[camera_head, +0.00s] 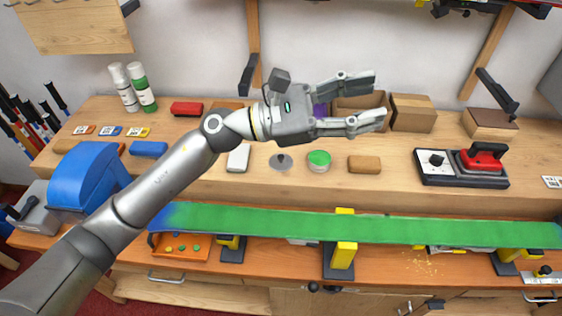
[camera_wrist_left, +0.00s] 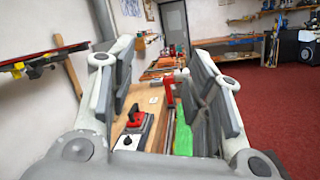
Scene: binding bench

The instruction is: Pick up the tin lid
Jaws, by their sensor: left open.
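A grey round lid with a dark knob (camera_head: 281,162), which looks like the tin lid, lies flat on the raised back shelf of the bench. Just right of it stands a round tin with a green top (camera_head: 319,158). My left gripper (camera_head: 372,100) is open and empty, pointing right. In the head view it shows above and to the right of the lid, in front of the cardboard boxes. In the left wrist view the gripper (camera_wrist_left: 163,85) also shows its fingers wide apart, and I cannot make out the lid there. My right gripper is not in view.
A brown block (camera_head: 364,165) lies right of the tin, and a white block (camera_head: 238,158) left of the lid. A long green ski (camera_head: 400,231) runs along the bench front. Cardboard boxes (camera_head: 413,114) stand behind.

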